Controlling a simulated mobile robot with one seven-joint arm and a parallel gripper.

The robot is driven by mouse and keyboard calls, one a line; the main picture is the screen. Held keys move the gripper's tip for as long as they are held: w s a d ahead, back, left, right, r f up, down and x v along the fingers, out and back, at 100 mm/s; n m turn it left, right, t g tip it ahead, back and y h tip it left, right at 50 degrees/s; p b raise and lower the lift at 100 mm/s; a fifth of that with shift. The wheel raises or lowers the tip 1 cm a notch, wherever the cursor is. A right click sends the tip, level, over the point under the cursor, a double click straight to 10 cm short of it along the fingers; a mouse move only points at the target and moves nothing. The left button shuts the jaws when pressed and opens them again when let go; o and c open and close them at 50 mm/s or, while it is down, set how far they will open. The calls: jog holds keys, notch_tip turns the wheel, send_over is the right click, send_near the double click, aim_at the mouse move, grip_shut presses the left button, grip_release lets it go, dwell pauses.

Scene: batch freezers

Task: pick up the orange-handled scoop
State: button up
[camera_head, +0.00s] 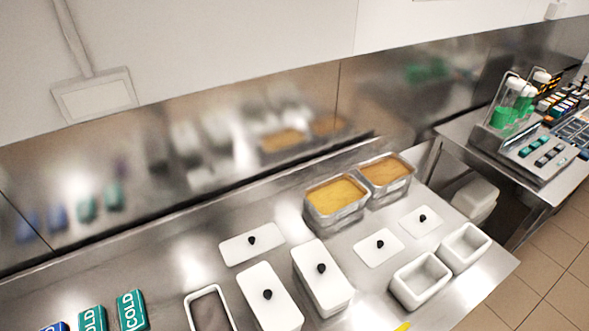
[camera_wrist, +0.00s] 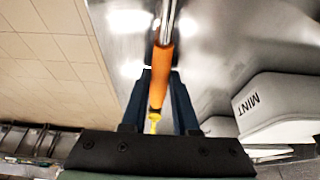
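The orange-handled scoop (camera_wrist: 160,75) shows in the wrist view, its orange handle lying between the two dark blue fingers of my gripper (camera_wrist: 161,76). The fingers appear to press on both sides of the handle. A shiny metal shaft runs from the handle to the top edge, and the scoop's head is out of frame. A small yellow piece (camera_wrist: 154,122) shows at the near end of the handle. I cannot tell whether it belongs to the scoop. My gripper and the orange handle are not visible in the head view.
A steel counter (camera_head: 160,262) bears white lidded tubs (camera_head: 270,302), open white tubs (camera_head: 420,279) and pans of yellow (camera_head: 336,198) and orange (camera_head: 386,174) food. A tub marked MINT (camera_wrist: 275,108) is right of my gripper. Tiled floor (camera_wrist: 45,55) lies left. A yellow object (camera_head: 403,327) is at the bottom edge.

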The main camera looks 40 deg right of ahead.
grip_shut()
jog(key=shift+r, duration=0.1)
